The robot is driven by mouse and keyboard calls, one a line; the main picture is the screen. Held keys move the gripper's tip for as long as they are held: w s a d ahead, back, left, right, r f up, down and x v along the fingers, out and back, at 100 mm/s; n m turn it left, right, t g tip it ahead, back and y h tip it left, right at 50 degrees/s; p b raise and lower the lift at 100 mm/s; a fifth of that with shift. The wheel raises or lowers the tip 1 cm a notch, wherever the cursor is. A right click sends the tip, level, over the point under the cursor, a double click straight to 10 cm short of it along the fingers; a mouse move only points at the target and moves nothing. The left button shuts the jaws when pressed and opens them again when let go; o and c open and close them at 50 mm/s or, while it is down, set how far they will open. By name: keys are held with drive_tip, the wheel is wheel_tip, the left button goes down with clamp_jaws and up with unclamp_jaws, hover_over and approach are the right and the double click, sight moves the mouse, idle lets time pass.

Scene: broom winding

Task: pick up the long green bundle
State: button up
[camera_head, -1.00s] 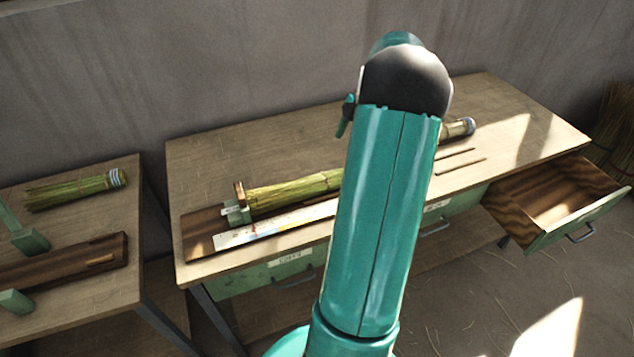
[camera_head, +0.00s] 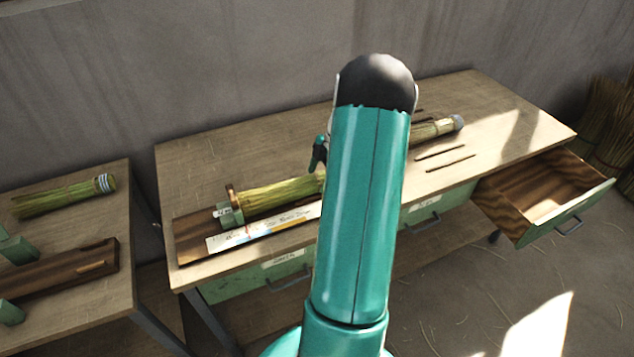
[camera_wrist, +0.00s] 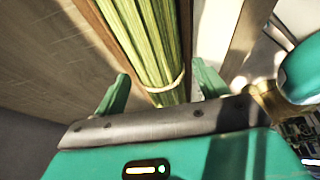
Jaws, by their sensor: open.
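The long green bundle (camera_head: 280,190) lies on a dark wooden board on the middle table. Its right end is paler, with a grey cap (camera_head: 457,122). My arm hides its middle in the head view. In the wrist view the bundle (camera_wrist: 150,45) runs from the top edge down toward my gripper (camera_wrist: 161,74), with a pale tie around it near the fingers. My gripper is open, one green finger on each side of the bundle. Whether the fingers touch it is not clear. In the head view only a small part of my gripper shows beside the arm.
A white printed strip (camera_head: 262,228) lies along the bundle's front side. Thin dark sticks (camera_head: 450,163) lie to the right. An open drawer (camera_head: 545,195) juts out at the right front. A shorter green bundle (camera_head: 62,196) and a wooden board (camera_head: 60,272) are on the left table.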

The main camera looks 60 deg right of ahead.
drive_tip(key=shift+a+f, duration=0.1)
drive_tip(key=shift+f, duration=0.25)
drive_tip(key=c, duration=1.2)
drive_tip(key=shift+r, duration=0.1)
wheel_tip(320, 180, up, 18)
drive_tip(key=shift+f, duration=0.1)
